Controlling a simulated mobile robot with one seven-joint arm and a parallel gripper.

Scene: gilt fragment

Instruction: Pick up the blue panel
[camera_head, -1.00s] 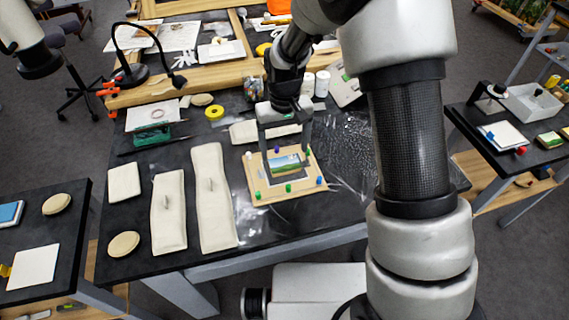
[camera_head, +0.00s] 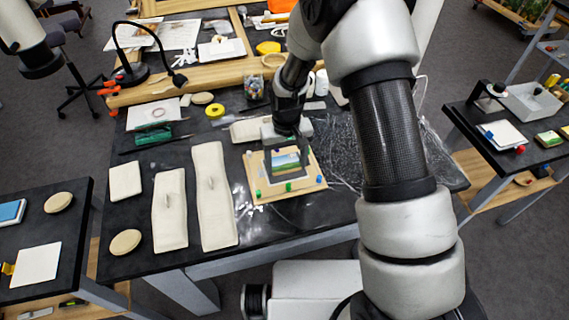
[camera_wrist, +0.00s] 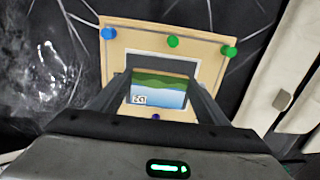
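A small panel (camera_wrist: 158,90) with a green and blue landscape picture lies on a white-bordered wooden board (camera_wrist: 118,36). It also shows in the head view (camera_head: 286,163). Coloured knobs stand along the board's edges: a blue knob (camera_wrist: 107,33) and two green knobs (camera_wrist: 229,51) show in the wrist view. My gripper (camera_wrist: 160,82) is over the board with its fingers apart, one on each side of the panel. The fingertips look close to its side edges; I cannot tell whether they touch. In the head view my gripper (camera_head: 288,150) covers the board's far part.
Cream padded weights (camera_head: 212,195) lie left of the board, and another lies behind it. A black desk lamp (camera_head: 130,70) stands at the back left. A crinkled clear sheet (camera_head: 370,150) lies at the right. A blue book (camera_head: 10,213) lies on the left side table.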

